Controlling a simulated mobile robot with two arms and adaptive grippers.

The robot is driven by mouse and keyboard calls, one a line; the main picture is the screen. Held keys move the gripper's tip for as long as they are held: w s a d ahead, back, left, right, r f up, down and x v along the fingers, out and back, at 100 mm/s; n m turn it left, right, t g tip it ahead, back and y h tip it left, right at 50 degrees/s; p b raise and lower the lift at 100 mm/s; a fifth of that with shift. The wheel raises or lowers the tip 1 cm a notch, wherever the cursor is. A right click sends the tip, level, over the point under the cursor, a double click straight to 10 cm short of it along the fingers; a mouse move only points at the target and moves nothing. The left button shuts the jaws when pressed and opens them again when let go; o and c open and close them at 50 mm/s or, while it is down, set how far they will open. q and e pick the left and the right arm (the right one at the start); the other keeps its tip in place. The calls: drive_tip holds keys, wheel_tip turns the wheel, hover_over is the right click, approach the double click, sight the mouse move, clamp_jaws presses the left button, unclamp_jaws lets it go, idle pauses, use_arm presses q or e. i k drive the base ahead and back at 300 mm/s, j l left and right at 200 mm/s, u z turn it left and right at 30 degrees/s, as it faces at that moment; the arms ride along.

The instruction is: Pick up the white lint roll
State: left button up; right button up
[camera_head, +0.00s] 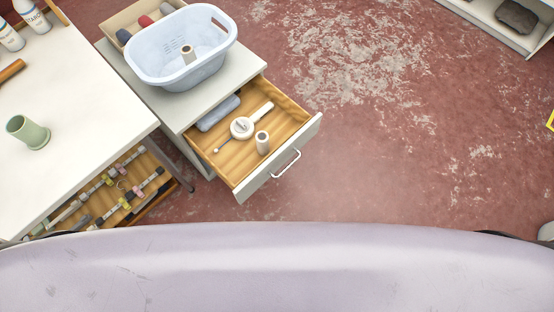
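A small upright whitish roll with a brown core (262,142) stands in the open drawer (246,184), near its front right. A second small pale roll with a dark core (188,55) stands inside the light blue basket (150,68) on top of the drawer cabinet. Both look like lint rolls, and I cannot tell from their colour which is meant. Neither of my grippers is in view.
The drawer also holds a round white tool with a handle (242,127) and a blue-grey roll (218,113). A box with coloured rolls (128,17) sits behind the basket. A white table (75,105) with a green cup (28,132) stands left. Red floor (400,130) lies clear to the right.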

sight(262, 137)
drive_tip(key=k+j+u, duration=0.6)
drive_tip(key=j+u, duration=0.15)
drive_tip(key=j, duration=0.1)
